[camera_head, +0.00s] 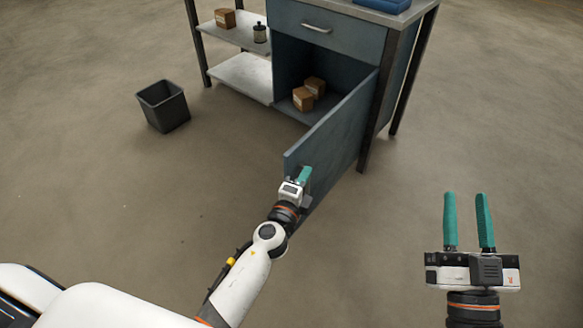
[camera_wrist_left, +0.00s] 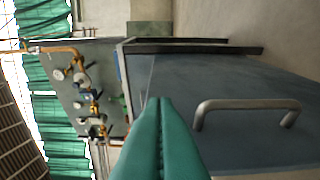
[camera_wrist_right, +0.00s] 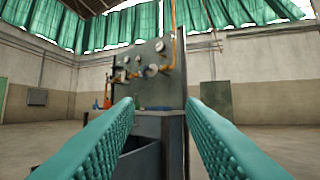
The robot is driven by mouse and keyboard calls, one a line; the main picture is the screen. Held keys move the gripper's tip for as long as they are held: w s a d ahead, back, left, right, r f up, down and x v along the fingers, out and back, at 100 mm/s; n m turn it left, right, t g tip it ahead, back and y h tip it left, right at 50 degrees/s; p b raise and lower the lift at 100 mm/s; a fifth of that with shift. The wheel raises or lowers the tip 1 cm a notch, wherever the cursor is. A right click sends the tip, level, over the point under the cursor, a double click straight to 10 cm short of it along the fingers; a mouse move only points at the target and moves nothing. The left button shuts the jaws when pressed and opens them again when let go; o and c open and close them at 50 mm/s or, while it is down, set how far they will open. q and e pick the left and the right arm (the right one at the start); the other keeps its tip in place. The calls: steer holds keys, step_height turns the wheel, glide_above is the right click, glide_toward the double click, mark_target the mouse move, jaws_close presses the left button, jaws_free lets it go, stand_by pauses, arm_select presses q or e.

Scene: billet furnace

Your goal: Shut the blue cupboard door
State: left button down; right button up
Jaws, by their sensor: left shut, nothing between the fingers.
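The blue cupboard door (camera_head: 335,140) stands partly open, swung out from its right side, with its free edge towards me. My left gripper (camera_head: 304,172) is shut and empty at the door's outer face, near the free edge. In the left wrist view its closed teal fingers (camera_wrist_left: 159,102) point along the blue door face (camera_wrist_left: 245,75), beside the metal door handle (camera_wrist_left: 245,108); I cannot tell whether they touch the door. The handle is hidden in the head view. My right gripper (camera_head: 467,196) is open and empty, well to the right of the door.
Inside the cupboard are small brown boxes (camera_head: 303,98). Above it is a drawer with a handle (camera_head: 317,29). Open shelves (camera_head: 243,76) at its left hold a box and a dark jar (camera_head: 260,32). A dark bin (camera_head: 163,106) stands left on the clear floor.

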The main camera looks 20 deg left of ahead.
mark_target(290, 170)
arm_select(q)
steer(key=shift+w+a, duration=0.25)
steer(key=shift+a, duration=0.7)
steer(key=shift+w+a, duration=0.2)
steer(key=shift+a, duration=0.75)
steer(key=shift+a+f, duration=0.1)
steer(key=shift+a, duration=0.05)
